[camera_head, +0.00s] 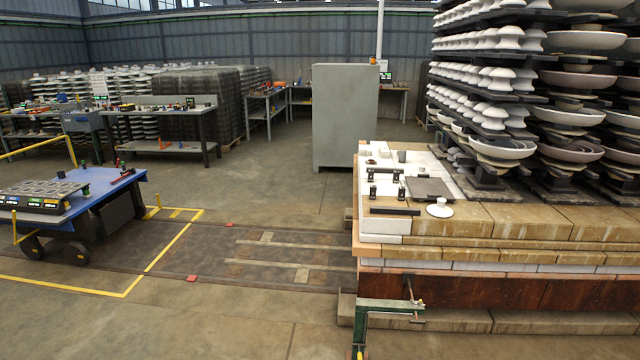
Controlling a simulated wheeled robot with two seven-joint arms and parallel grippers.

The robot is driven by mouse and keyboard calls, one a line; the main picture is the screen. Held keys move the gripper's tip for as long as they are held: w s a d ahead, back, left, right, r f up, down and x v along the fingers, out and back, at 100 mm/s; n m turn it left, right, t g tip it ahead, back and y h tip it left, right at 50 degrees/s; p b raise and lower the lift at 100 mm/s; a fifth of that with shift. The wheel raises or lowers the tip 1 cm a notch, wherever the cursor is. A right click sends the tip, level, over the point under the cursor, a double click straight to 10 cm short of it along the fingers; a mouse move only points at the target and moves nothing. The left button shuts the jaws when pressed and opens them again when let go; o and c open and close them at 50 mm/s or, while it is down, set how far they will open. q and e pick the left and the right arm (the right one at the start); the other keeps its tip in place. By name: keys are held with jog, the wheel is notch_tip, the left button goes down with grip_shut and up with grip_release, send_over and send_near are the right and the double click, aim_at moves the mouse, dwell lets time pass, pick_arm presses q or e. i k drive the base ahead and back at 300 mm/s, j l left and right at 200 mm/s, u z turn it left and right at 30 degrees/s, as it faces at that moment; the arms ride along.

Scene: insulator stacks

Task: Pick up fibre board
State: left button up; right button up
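A pale white flat layer (424,163), which may be the fibre board, lies along the left end of the brick-topped car (520,222). A flat dark grey square plate (430,188) lies on the same top, near small black blocks (387,175). I cannot tell for certain which of these is the fibre board. A dark bar (394,211) and a white knobbed disc (439,208) lie in front of the plate. Neither of my grippers shows in the head view.
Tall racks of white insulators (490,80) fill the car's right side. A green metal frame (390,306) stands at its front. A blue cart (90,190) is at left, a grey cabinet (345,115) behind. The floor between cart and car is largely clear.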

aim_at(385, 152)
jog(key=i+j+u, duration=0.2)
jog(key=i, duration=0.6)
jog(key=i+u, duration=0.25)
jog(key=i, duration=0.5)
jog(key=i+l+u, duration=0.2)
jog(key=i, duration=0.6)
jog(key=i+l+z, duration=0.2)
jog(key=i, duration=0.35)
jog(key=i+z, duration=0.2)
jog(key=i, duration=0.35)
jog(key=i+z, duration=0.2)
jog(key=i, duration=0.35)
jog(key=i+j+z, duration=0.25)
jog(key=i, duration=0.25)
jog(key=i+j+z, duration=0.2)
jog(key=i, duration=0.35)
jog(key=l, duration=0.1)
